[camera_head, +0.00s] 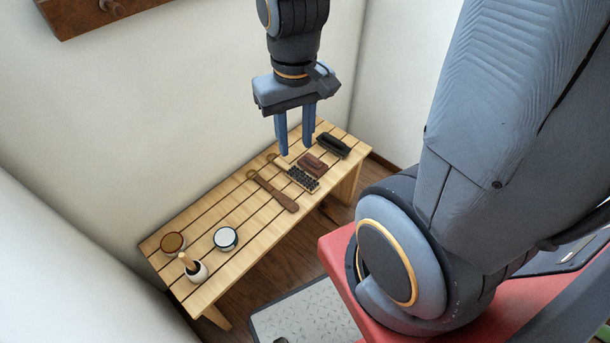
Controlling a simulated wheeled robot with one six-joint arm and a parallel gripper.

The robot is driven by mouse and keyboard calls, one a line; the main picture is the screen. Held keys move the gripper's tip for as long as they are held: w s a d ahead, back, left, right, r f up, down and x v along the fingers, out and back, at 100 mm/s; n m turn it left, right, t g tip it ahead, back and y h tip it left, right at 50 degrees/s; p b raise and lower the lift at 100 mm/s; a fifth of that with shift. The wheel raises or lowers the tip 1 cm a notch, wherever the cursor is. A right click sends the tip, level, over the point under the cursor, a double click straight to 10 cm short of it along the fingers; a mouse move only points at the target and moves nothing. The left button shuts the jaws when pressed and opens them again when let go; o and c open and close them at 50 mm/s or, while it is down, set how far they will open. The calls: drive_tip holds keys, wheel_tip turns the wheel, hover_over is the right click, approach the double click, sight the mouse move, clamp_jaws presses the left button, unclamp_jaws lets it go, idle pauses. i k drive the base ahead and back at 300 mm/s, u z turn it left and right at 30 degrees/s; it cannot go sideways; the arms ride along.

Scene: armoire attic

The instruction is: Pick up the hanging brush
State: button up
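My gripper (297,149) points down with its two blue fingers apart and nothing visible between them. It appears to be above the far half of a slatted wooden bench (225,198). Below the fingers lies a brush with dark bristles facing up (303,179) and a light handle ending in a ring. To its left is a long brown tool (275,194), also with a ring at its end. I cannot tell for certain which of the two is the hanging brush. The left finger partly overlaps the view near the bristled brush's handle.
A brown block-like brush (313,164) and a black brush (333,146) lie at the bench's far right end. Two round tins (226,238) (173,243) and a white pot with a wooden handle (195,269) stand at the near left end. Walls rise behind and beside the bench.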

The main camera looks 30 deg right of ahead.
sight(307, 182)
drive_tip(key=z, duration=0.3)
drive_tip(key=k, duration=1.85)
drive_tip(key=u, duration=0.35)
drive_tip(key=i, duration=1.65)
